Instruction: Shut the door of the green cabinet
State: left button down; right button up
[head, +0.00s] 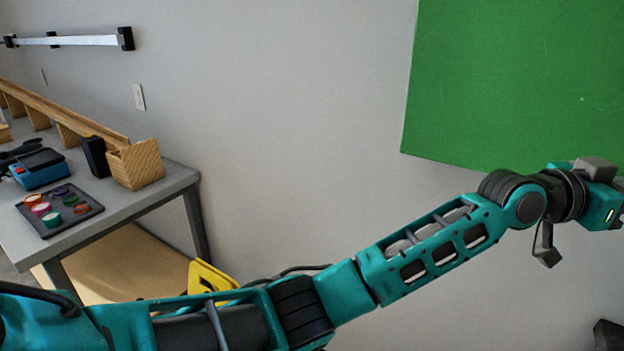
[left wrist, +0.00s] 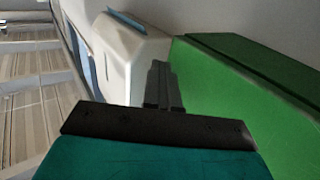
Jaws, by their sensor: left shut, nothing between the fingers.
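A flat green panel (head: 515,80) of the green cabinet fills the upper right of the head view, cut off by the frame. I cannot tell there whether it is the door or a side. My left arm reaches across to the right edge, just below this panel, and its fingertips are out of that view. In the left wrist view, my left gripper (left wrist: 162,88) has its fingers together, with nothing between them. A green surface (left wrist: 245,90) with a darker green edge lies to the right of the fingers. Contact is not clear. The door's opening angle cannot be seen. My right gripper is not in view.
A grey table (head: 183,178) stands at the left, holding a tray (head: 88,214) of coloured pots and a wooden box (head: 136,163). A pale rounded object (left wrist: 130,55) is beyond the fingers in the wrist view. Bare wall lies between table and green panel.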

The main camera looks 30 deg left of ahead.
pick_arm(q)
jog(key=shift+w+a+r, duration=0.15)
jog(key=shift+r, duration=0.25)
dwell(0.3)
